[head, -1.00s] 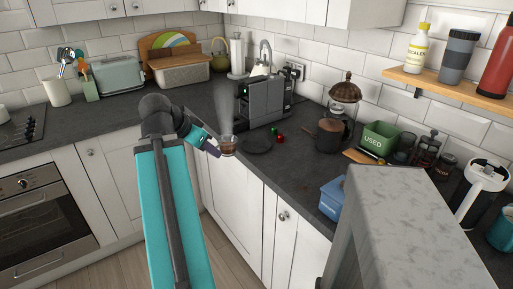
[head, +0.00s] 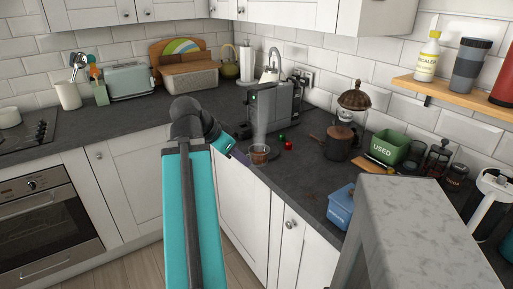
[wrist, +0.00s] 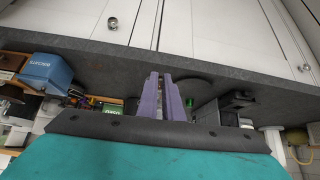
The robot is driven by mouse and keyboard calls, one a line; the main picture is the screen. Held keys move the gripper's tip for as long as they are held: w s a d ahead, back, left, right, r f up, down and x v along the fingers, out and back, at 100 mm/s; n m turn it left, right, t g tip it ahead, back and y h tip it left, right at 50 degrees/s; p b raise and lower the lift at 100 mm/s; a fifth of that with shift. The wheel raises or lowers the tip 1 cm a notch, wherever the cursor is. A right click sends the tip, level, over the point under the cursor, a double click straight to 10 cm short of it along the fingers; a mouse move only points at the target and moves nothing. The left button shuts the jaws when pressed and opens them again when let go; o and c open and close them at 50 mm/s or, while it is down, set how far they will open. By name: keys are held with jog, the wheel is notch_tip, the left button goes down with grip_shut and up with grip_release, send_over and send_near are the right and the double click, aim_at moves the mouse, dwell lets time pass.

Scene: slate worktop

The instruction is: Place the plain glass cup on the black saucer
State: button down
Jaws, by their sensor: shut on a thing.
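The plain glass cup (head: 260,154) holds a brown drink, with steam rising above it, in the head view. It looks upright, at or just over the black saucer (head: 268,149), which it largely covers; I cannot tell whether they touch. My gripper (head: 246,157) reaches the cup from the left and is shut on it. In the wrist view the purple fingers of my gripper (wrist: 167,80) are close together, and the cup is not clearly visible between them. The dark round saucer (wrist: 198,90) shows just right of the fingers there.
A coffee machine (head: 274,106) stands behind the saucer. Small red (head: 288,145) and green (head: 281,136) items lie to its right. The worktop's front edge is close.

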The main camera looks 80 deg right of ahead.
jog(key=d+p, duration=0.2)
jog(key=p, duration=0.2)
jog(key=shift+d, duration=0.3)
jog(key=d+p, duration=0.2)
jog(key=p, duration=0.7)
jog(key=shift+d, duration=0.15)
jog(key=shift+w+d+f+p, duration=0.1)
jog(key=shift+d+f+p, duration=0.15)
jog(key=shift+d+p, duration=1.05)
jog(key=shift+s+d+f+p, duration=0.1)
jog(key=shift+d+f+p, duration=0.2)
jog(key=shift+d, duration=1.9)
jog(key=shift+w+d+f+p, duration=0.15)
jog(key=shift+d+p, duration=0.75)
jog(key=shift+d, duration=0.85)
jog(key=shift+f, duration=0.2)
jog(key=shift+f+p, duration=0.95)
jog(key=shift+f, duration=0.65)
jog(key=shift+f, duration=0.15)
